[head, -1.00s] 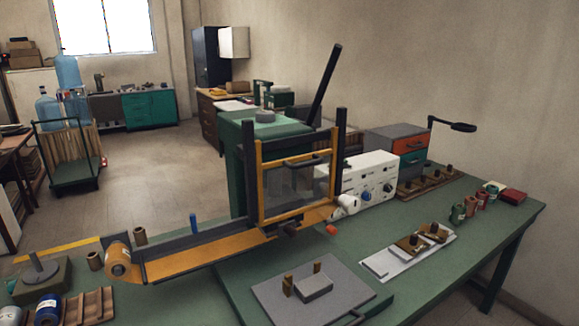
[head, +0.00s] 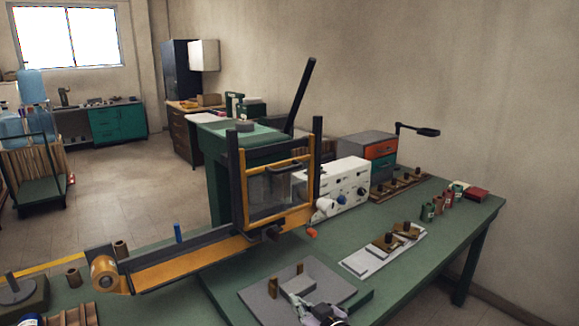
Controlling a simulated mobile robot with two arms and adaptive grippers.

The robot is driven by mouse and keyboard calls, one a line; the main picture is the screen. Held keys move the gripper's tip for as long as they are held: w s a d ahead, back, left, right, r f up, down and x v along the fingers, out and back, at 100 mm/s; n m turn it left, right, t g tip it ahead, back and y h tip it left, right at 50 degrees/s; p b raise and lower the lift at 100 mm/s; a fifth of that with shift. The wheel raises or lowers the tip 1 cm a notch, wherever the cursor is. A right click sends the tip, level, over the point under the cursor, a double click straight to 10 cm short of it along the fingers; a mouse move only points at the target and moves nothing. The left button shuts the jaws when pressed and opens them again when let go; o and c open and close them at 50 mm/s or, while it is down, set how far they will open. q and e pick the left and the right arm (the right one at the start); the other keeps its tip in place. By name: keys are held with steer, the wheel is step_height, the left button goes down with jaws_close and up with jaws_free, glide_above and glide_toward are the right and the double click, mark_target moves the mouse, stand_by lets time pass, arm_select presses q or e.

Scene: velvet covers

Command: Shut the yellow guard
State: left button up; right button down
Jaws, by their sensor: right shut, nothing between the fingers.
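The yellow guard (head: 279,188) is a yellow frame around a clear panel, with a dark handle bar (head: 290,168) across its upper part. It stands upright between two dark posts on the press at the bench's middle. Its lower edge sits close above the yellow feed strip (head: 185,264); I cannot tell whether a gap is left there. My right gripper (head: 326,311) is at the bottom edge, partly cut off, over the front of the grey plate. It is shut and empty, well below the guard and apart from it. My left gripper is out of view.
A grey plate (head: 338,284) with brass blocks lies in front of the press. A white control box (head: 345,187) stands right of the guard, with a long dark lever (head: 300,95) behind it. A white tray (head: 368,258) with brass parts lies to the right.

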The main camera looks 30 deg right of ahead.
steer(key=w+d+r+t+y, duration=0.1)
steer(key=w+d+r+t, duration=0.15)
steer(key=r, duration=0.75)
steer(key=w+d+r+n+t+y, duration=0.1)
steer(key=d+r+t, duration=0.3)
steer(key=r, duration=0.5)
steer(key=w+d+r+t+y, duration=0.1)
steer(key=w+d+r+t, duration=0.15)
steer(key=r, duration=0.75)
steer(key=d+r+p+x, duration=0.1)
steer(key=p+x, duration=0.3)
steer(key=x, duration=0.4)
steer(key=shift+t, duration=0.3)
steer(key=f, duration=0.1)
steer(key=f+p, duration=0.1)
steer(key=f, duration=0.1)
steer(key=w+a+f, duration=0.1)
steer(key=shift+w+f, duration=0.1)
steer(key=shift+f, duration=0.05)
step_height(320, 180, down, 16)
steer(key=b, duration=1)
steer(key=shift+b, duration=0.4)
